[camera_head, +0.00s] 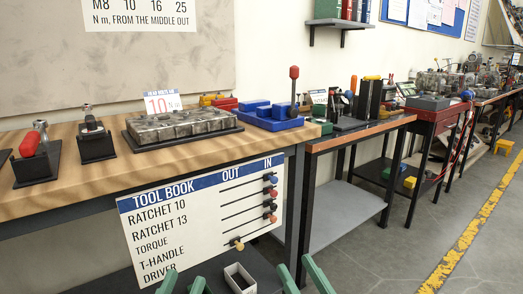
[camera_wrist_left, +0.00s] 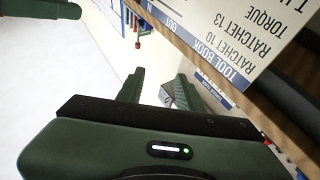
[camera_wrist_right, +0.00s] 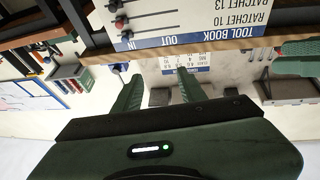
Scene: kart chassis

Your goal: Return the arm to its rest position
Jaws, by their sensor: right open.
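My left gripper (camera_head: 182,284) shows at the bottom of the head view with its two green fingers apart and nothing between them. In the left wrist view its fingers (camera_wrist_left: 160,90) are also spread and empty. My right gripper (camera_head: 301,274) is at the bottom, further right, with its fingers apart. The right wrist view shows its fingers (camera_wrist_right: 158,92) open and empty. Both grippers are low in front of the workbench (camera_head: 60,195). The arms themselves are mostly out of the head view.
The white tool book board (camera_head: 180,215) hangs on the bench front. Several of its slider knobs stand right; the lowest stands further left. A small grey open box (camera_head: 240,278) shows between my grippers. A second bench (camera_head: 355,138) stands right. The grey floor (camera_head: 400,240) is clear.

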